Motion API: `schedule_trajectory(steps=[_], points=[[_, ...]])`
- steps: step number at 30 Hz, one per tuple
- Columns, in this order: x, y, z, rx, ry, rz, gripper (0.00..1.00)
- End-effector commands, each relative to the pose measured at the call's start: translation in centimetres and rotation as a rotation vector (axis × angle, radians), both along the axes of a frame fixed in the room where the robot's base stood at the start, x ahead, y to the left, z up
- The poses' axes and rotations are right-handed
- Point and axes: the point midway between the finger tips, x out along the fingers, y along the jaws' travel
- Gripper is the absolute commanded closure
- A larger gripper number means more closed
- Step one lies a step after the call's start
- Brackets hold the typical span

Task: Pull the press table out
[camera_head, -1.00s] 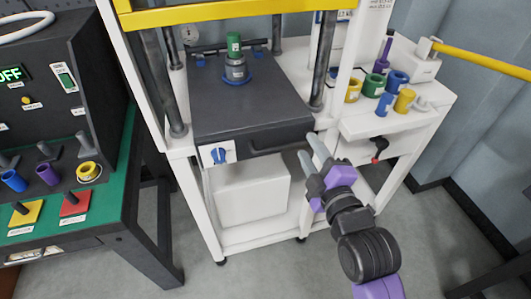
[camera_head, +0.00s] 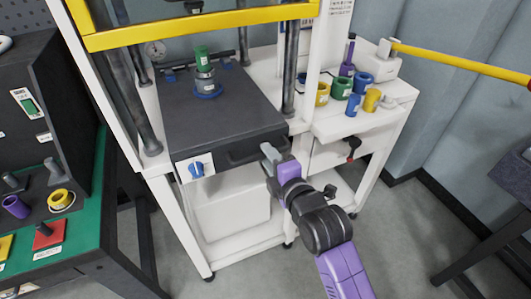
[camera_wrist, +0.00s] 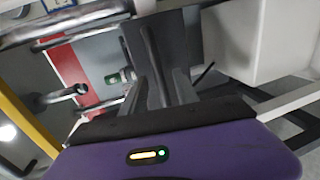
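The press table (camera_head: 215,117) is a dark grey slab in the white press frame, with a dark handle (camera_head: 257,151) on its front edge. A blue knob on a white plate (camera_head: 195,169) sits left of the handle. A green-topped grey cylinder with a blue ring (camera_head: 205,78) stands on the slab. My gripper (camera_head: 272,154) is at the right part of the handle. In the wrist view its two grey fingers (camera_wrist: 160,90) look apart, with a dark bar between them. Whether they touch it I cannot tell.
The white side shelf (camera_head: 345,127) at right holds several coloured rings and cylinders. A yellow bar (camera_head: 200,27) crosses the press front, and another (camera_head: 460,63) extends right. A green-topped bench (camera_head: 85,240) stands at left. The floor in front is clear.

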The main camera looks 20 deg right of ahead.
Motion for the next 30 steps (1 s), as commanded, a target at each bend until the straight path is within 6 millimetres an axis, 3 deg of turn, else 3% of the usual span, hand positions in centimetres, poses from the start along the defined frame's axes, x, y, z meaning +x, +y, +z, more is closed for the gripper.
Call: schedule_trajectory(steps=[7,19,25,30], points=[[2.0,0.0,-0.4,0.0,0.001,-0.001,0.64],[2.4,0.0,-0.5,0.001,0.0,0.0,0.64],[2.4,0.0,-0.5,0.001,0.0,0.0,1.0],[2.4,0.0,-0.5,0.001,0.0,0.0,1.0]])
